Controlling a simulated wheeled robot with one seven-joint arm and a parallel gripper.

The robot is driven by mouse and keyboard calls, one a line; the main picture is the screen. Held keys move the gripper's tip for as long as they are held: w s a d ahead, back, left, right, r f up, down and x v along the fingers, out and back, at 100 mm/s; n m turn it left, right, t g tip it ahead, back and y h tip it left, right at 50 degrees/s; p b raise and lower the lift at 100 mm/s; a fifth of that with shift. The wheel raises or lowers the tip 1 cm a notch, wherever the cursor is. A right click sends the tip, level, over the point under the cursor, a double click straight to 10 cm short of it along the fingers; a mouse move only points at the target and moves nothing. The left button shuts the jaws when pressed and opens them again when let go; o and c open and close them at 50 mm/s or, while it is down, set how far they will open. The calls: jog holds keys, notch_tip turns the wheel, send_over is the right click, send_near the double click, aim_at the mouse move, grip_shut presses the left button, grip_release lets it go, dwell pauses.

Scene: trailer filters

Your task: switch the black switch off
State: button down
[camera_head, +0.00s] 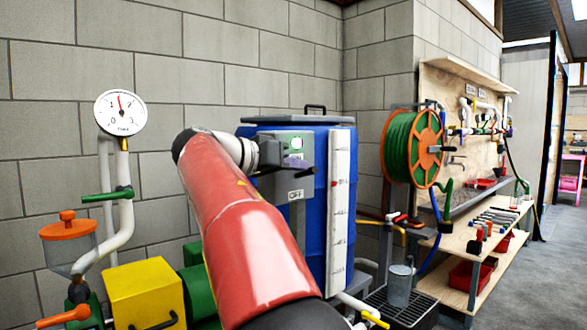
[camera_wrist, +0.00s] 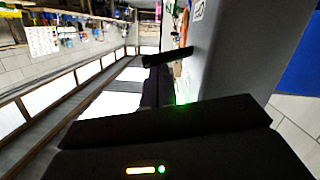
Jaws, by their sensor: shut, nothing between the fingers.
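The black switch (camera_head: 296,163) sticks out from a grey control box (camera_head: 305,185) on the blue barrel. It sits between a lit green light (camera_head: 297,143) above and an OFF label (camera_head: 295,194) below. In the wrist view the switch appears as a dark bar (camera_wrist: 168,57) standing off the grey box face, with green glow near it. My gripper (camera_head: 270,154) is shut and empty, right beside the switch on its left. In the wrist view its dark fingers (camera_wrist: 157,88) are close to the bar; whether they touch it I cannot tell.
The blue barrel (camera_head: 312,240) stands behind the box, with a white gauge strip (camera_head: 339,210) on its right. A green hose reel (camera_head: 412,147) and a shelf bench are farther right. A pressure dial (camera_head: 121,113), pipes and a yellow box (camera_head: 145,292) are at left.

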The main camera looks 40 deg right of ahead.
jog(key=shift+s+f+m+t+b, duration=0.3)
jog(key=shift+f+m+t+b, duration=0.25)
jog(key=shift+m+b, duration=0.8)
jog(key=shift+f+b, duration=0.2)
jog(key=shift+b, duration=0.7)
jog(key=shift+s+b, duration=0.1)
jog(key=shift+b, duration=0.25)
jog(key=shift+s+f+m+t+b, duration=0.1)
jog(key=shift+f+m+t+b, duration=0.2)
jog(key=shift+m+b, duration=0.5)
jog(key=shift+s+f+m+t+b, duration=0.2)
jog(key=shift+m+b, duration=0.35)
jog(key=shift+b, duration=0.4)
dwell(1.1)
jog(key=shift+w, duration=0.1)
